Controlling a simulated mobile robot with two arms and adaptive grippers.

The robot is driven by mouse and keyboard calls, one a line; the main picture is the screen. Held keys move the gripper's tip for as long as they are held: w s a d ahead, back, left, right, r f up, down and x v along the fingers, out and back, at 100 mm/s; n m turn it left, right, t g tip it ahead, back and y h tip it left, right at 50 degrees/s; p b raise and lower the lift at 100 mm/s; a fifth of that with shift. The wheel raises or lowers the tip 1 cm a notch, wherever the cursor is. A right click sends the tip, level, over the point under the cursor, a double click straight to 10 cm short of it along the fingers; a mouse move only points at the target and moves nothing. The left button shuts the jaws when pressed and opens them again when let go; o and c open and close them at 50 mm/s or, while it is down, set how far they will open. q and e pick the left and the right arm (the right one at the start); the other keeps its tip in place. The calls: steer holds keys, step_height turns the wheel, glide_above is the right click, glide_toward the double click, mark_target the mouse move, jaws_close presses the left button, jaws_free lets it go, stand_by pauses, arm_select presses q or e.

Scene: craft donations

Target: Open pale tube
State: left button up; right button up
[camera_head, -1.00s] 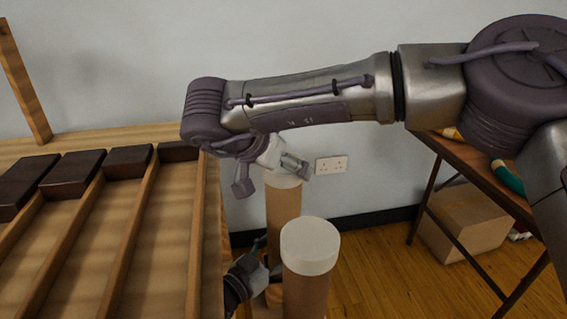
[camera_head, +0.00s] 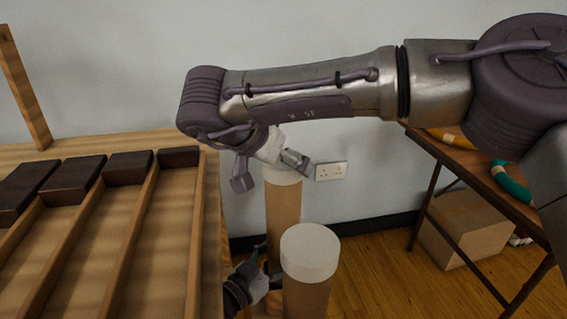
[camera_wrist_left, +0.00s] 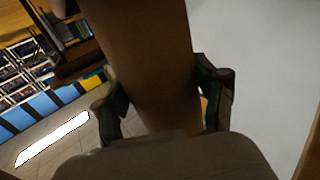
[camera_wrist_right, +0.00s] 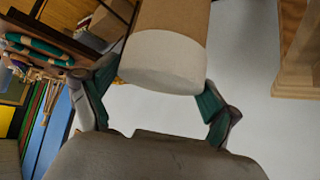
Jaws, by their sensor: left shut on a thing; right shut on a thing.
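The pale-capped brown tube (camera_head: 283,215) stands upright at the back, beside the table's right edge. My right gripper (camera_head: 270,170) reaches over from the right and is shut around its pale cap (camera_head: 283,177). In the right wrist view the cap (camera_wrist_right: 165,62) sits between the fingers, with brown tube (camera_wrist_right: 172,18) beyond it and no clear gap between them. My left gripper (camera_head: 262,279) is low down and shut on the tube's body; the left wrist view shows the brown body (camera_wrist_left: 150,70) between its fingers. The tube's lower end is partly hidden by a nearer tube.
A second brown tube with a pale cap (camera_head: 310,252) stands close in front. A wooden rack (camera_head: 128,235) with dark blocks fills the left. A side table (camera_head: 470,170) with a green curved thing (camera_head: 511,181) and a cardboard box (camera_head: 465,225) stand at the right.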

steer(key=shift+r, duration=0.15)
steer(key=shift+r, duration=1.95)
arm_select(q)
steer(key=o, duration=1.8)
steer(key=shift+c, duration=0.2)
